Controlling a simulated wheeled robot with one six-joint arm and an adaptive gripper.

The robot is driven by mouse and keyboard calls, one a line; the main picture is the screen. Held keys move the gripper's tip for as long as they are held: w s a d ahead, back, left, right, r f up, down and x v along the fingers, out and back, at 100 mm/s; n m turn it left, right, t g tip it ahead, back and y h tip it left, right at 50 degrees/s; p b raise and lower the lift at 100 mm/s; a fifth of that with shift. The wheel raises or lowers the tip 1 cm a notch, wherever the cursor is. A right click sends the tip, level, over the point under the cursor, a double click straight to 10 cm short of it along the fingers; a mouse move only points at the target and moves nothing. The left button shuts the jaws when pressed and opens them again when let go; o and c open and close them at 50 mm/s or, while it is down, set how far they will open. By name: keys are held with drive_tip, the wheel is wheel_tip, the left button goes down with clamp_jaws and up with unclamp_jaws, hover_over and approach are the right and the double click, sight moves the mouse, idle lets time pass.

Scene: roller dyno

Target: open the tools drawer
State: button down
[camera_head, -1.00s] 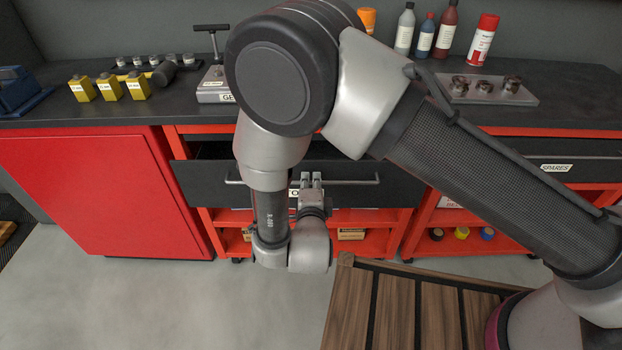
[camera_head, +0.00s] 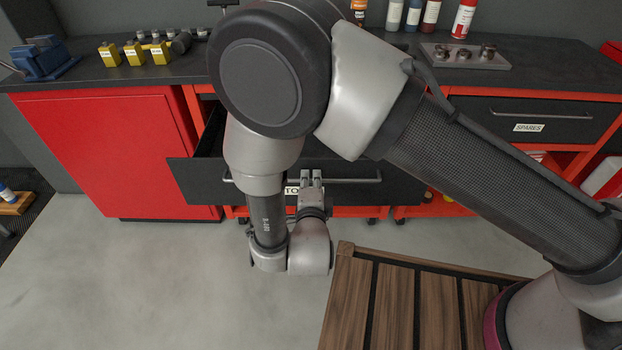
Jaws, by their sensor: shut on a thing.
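The tools drawer (camera_head: 400,190) has a dark front with a long bar handle (camera_head: 352,180) and a white label, mostly covered by my arm, of which "TO" shows. The drawer stands pulled out from the red cabinet, and part of its dark inside shows at the left. My gripper (camera_head: 311,176) is shut on the bar handle near its middle. My arm hides much of the drawer's left half and inside.
A shut drawer labelled SPARES (camera_head: 540,118) is at the right. A red cabinet door (camera_head: 105,145) is at the left. Yellow blocks (camera_head: 133,53), a blue vise (camera_head: 45,60) and a metal tray (camera_head: 490,62) with parts stand on the worktop. Grey floor (camera_head: 190,270) lies open in front.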

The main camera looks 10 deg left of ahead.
drive_tip(key=c, duration=1.6)
unclamp_jaws()
drive_tip(key=shift+o, duration=0.2)
